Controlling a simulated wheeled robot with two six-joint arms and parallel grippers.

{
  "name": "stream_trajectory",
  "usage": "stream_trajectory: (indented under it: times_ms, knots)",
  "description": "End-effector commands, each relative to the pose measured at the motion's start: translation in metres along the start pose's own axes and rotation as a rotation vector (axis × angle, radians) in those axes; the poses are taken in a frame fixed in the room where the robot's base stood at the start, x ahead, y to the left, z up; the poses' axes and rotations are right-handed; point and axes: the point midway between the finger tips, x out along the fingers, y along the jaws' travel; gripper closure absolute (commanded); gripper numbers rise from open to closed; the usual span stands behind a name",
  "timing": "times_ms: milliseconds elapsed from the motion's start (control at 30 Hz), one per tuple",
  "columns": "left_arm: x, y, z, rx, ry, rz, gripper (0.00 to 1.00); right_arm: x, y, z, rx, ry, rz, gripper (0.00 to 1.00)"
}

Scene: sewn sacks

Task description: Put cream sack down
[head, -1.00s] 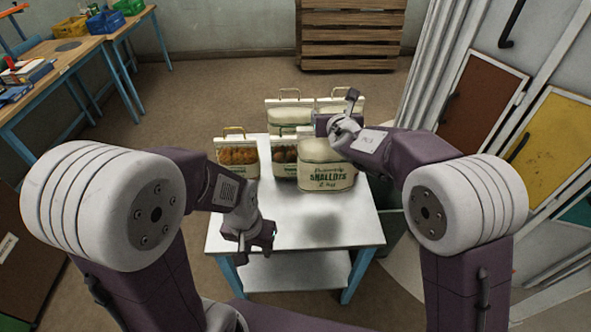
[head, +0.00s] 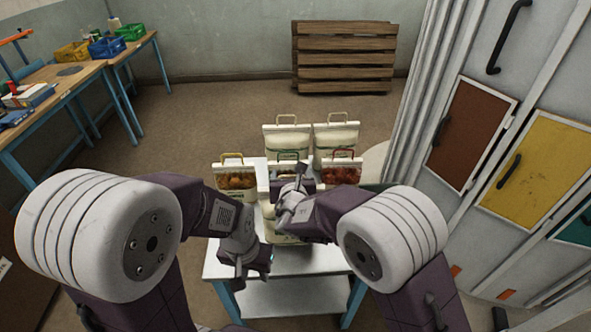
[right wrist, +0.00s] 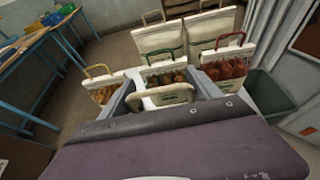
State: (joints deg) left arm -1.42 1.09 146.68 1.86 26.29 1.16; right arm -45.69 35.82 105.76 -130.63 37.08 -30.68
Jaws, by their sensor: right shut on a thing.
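The cream sack (head: 267,221) is in front of the row of sacks on the white table (head: 318,262), mostly hidden by my right arm in the head view. In the right wrist view its cream top (right wrist: 163,96) shows between the fingers. My right gripper (head: 291,180) is shut on this sack from above. I cannot tell whether its base touches the table. My left gripper (head: 257,268) is low over the table's front left part, apart from the sack; its jaws are too small to read.
Close behind stand a sack with orange-brown contents (head: 236,180), a green-handled sack (head: 287,156) and a sack with red contents (head: 342,172). Two plain cream sacks (head: 286,138) (head: 335,138) stand farther back. A dark bin (right wrist: 268,94) is right of the table.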

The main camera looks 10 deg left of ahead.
Motion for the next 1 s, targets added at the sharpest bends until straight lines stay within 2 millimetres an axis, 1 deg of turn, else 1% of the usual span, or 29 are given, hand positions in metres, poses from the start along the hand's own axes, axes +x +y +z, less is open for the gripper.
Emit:
stream_trajectory:
  times_ms: [33, 200, 300, 633, 667, 700, 733, 1000]
  knots:
    - [0.000, 0.000, 0.000, 0.000, 0.000, 0.000, 0.64, 0.002, 0.000, 0.000, 0.001, -0.009, -0.001, 1.00]
    - [-0.001, 0.000, 0.000, 0.000, 0.000, 0.000, 0.64, 0.011, 0.000, -0.022, 0.000, -0.009, -0.001, 1.00]
    - [-0.001, 0.000, 0.000, 0.000, 0.000, 0.000, 0.64, 0.014, 0.000, -0.029, 0.001, -0.011, 0.000, 1.00]
    - [0.001, 0.000, 0.000, 0.000, 0.000, 0.000, 0.64, 0.015, 0.000, -0.031, 0.003, -0.012, 0.001, 1.00]
    - [0.001, 0.000, 0.000, 0.000, 0.000, 0.000, 0.64, 0.015, 0.000, -0.037, 0.000, 0.002, 0.000, 0.19]
    - [0.000, 0.000, 0.000, 0.000, 0.000, 0.000, 0.64, 0.015, -0.001, -0.037, 0.000, 0.002, 0.000, 0.08]
    - [0.000, 0.000, 0.000, 0.000, 0.000, 0.000, 0.64, 0.015, -0.001, -0.037, 0.000, 0.002, 0.000, 0.06]
    - [0.000, 0.000, 0.000, 0.000, 0.000, 0.000, 0.64, 0.015, -0.001, -0.036, 0.000, 0.002, 0.000, 0.06]
